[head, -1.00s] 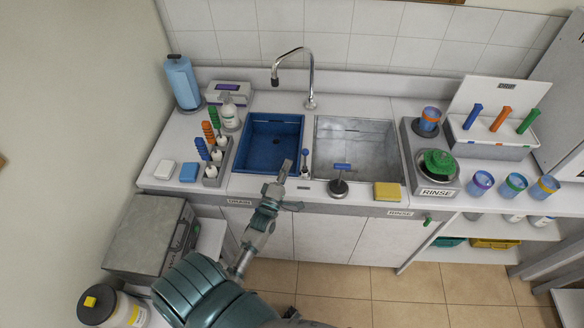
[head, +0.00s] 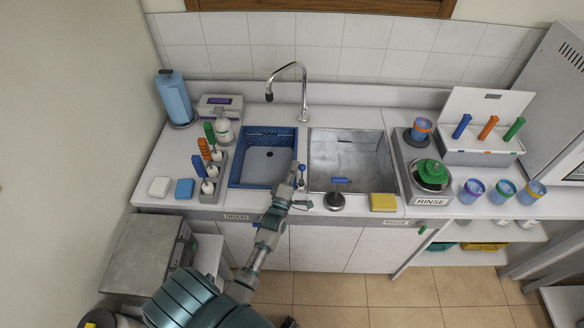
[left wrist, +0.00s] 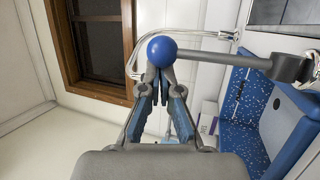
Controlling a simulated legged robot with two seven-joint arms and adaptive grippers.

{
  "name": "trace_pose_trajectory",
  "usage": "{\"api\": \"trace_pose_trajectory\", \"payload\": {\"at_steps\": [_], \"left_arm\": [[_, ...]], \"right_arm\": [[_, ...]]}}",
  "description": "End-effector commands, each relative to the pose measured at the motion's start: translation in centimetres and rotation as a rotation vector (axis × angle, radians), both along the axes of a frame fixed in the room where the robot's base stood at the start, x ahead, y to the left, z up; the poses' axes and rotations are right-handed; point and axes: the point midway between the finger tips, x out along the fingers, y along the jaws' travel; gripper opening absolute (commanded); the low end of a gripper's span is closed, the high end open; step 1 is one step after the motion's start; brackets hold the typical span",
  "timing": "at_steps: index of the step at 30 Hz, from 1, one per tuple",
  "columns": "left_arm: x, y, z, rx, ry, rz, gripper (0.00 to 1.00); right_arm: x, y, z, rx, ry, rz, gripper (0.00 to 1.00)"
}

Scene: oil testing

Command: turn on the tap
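The chrome tap (head: 290,72) arches up behind the two sinks, its spout toward the blue sink (head: 236,160). A lever with a blue ball knob (head: 301,168) stands at the counter's front, between the sinks. In the left wrist view the blue knob (left wrist: 162,50) sits on a grey rod running right to a dark pivot. My left gripper (head: 294,172) is beside this knob. Its fingertips (left wrist: 158,76) are close together at the knob's edge, apparently touching it; the knob is not between them.
A grey box (head: 148,255) is below left.

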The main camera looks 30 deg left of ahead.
Motion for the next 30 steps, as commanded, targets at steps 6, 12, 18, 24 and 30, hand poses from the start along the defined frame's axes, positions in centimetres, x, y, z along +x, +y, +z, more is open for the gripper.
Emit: {"api": "trace_pose_trajectory", "payload": {"at_steps": [6, 12, 18, 24, 30], "left_arm": [[-0.2, -0.2, -0.2, 0.011, -0.012, 0.002, 0.0], [-0.9, -0.7, -0.6, 0.051, -0.072, 0.003, 0.0], [-1.6, -1.0, -1.1, 0.103, -0.161, 0.001, 0.0], [-2.4, -1.4, -1.4, 0.161, -0.256, 0.002, 0.0], [-3.3, -1.9, -1.6, 0.211, -0.339, 0.003, 0.0]], "right_arm": [[0.0, 3.0, -0.6, 0.036, -0.002, -0.003, 0.47], [0.0, 3.0, -2.8, 0.035, 0.0, 0.0, 0.47], [-0.3, 1.1, -5.6, 0.013, 0.004, 0.0, 0.47], [-0.6, 0.7, -8.0, 0.008, 0.01, 0.0, 0.47], [3.6, 3.3, -8.1, 0.034, -0.013, -0.009, 0.47]]}}
